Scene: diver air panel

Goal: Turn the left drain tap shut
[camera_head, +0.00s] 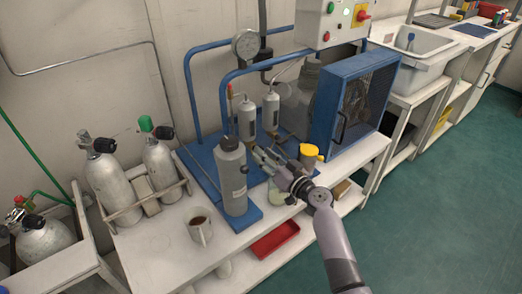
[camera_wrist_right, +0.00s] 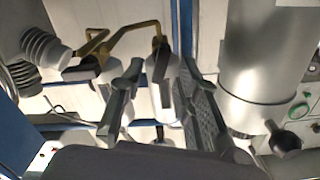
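Two small pale separator cylinders stand on the blue panel in the head view: a left one (camera_head: 246,120) and a right one (camera_head: 270,112). My right gripper (camera_head: 262,158) is in front of and below them, fingers toward the panel. In the right wrist view the fingers (camera_wrist_right: 160,98) are spread, with a pale cylinder (camera_wrist_right: 162,92) showing behind the gap. No grip on anything shows. A black ball knob (camera_wrist_right: 285,140) sits near a large silver cylinder at right in that view. I cannot tell which part is the left drain tap. My left gripper is out of view.
A grey bottle (camera_head: 231,178) stands close left of my right gripper. A yellow-capped container (camera_head: 310,153) and a blue fan box (camera_head: 352,100) are to its right. A mug (camera_head: 200,231) and two grey tanks (camera_head: 112,180) are at left.

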